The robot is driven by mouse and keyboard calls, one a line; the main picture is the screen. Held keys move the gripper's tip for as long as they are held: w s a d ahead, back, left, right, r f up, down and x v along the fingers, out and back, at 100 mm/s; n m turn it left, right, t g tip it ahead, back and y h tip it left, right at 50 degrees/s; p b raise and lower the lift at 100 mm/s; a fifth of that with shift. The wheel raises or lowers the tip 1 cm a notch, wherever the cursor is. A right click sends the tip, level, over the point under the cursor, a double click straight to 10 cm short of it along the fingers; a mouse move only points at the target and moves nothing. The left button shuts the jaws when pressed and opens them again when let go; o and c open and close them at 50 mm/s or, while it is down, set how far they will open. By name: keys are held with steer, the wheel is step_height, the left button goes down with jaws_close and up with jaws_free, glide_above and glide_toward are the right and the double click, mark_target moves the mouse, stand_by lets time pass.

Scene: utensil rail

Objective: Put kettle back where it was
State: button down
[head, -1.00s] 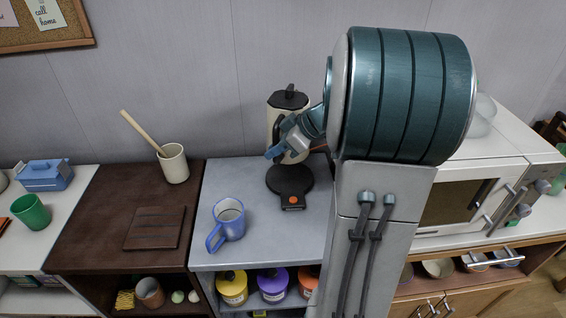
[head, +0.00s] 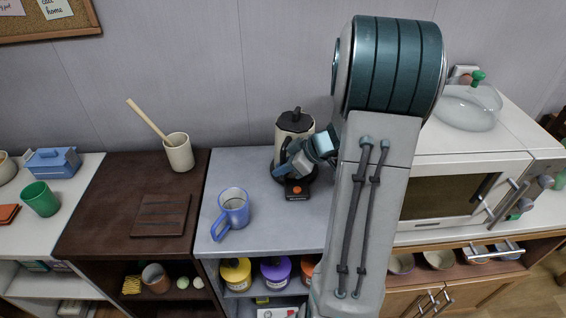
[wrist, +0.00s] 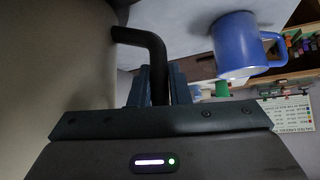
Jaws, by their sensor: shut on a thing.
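The cream kettle (head: 294,125) with a black lid stands upright over the round black kettle base (head: 304,189) on the grey counter in the head view. The base's front, with an orange switch, shows below it; whether the kettle is fully seated is hidden. My gripper (head: 296,164) is at the kettle's front side, shut on its handle. In the wrist view my gripper (wrist: 160,85) is closed around the black handle (wrist: 152,45), with the kettle's cream body (wrist: 55,70) filling the left.
A blue mug (head: 233,206) stands on the counter to the left of the base. A dark wooden counter (head: 110,220) holds a utensil crock (head: 179,152) and a board (head: 160,215). A microwave (head: 450,195) with a glass dome (head: 468,105) on top is at the right.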

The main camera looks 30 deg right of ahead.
steer(key=shift+f, duration=0.1)
steer(key=c, duration=1.4)
jaws_free()
steer(key=shift+b, duration=0.3)
steer(key=shift+o, duration=0.2)
steer(key=shift+r+p, duration=0.3)
steer(key=shift+p, duration=0.2)
steer(key=b+v, duration=0.2)
steer(key=v, duration=0.5)
steer(key=s+a+r+m+g+h, duration=0.2)
steer(key=s+a+m+h, duration=0.4)
steer(key=s+a, duration=0.9)
steer(key=shift+s+a+r+m+g, duration=0.2)
steer(key=shift+a+r+m+g, duration=0.3)
steer(key=shift+m, duration=0.9)
steer(key=shift+d+f, duration=0.15)
steer(key=shift+f, duration=0.05)
